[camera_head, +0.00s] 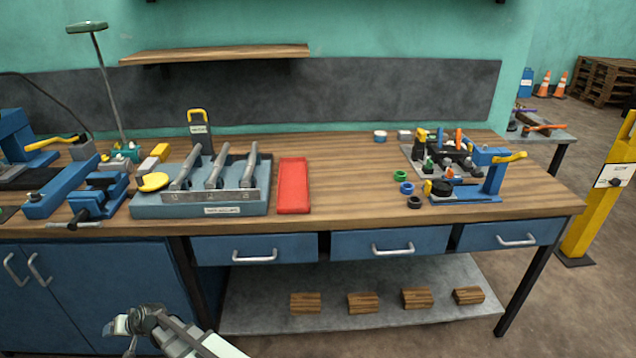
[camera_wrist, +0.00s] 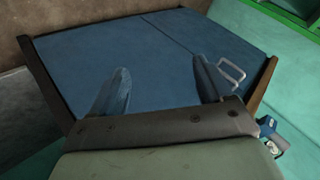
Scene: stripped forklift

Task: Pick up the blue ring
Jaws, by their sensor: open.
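The blue ring (camera_head: 406,188) lies flat on the wooden workbench (camera_head: 340,190), right of the red tray. A green ring (camera_head: 400,176) lies just behind it and a black ring (camera_head: 414,202) just in front. My gripper (camera_head: 122,326) is low at the bottom left in the head view, in front of the bench and far from the rings. In the wrist view my gripper (camera_wrist: 162,92) is open, its two fingers apart with nothing between them. The wrist view shows blue cabinet doors and no ring.
A red tray (camera_head: 293,186) and a blue tool holder (camera_head: 200,206) with several grey handles stand mid-bench. A blue clamp device (camera_head: 490,175) and a grey board with colored parts stand close right of the rings. Bare wood lies between the red tray and the rings.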

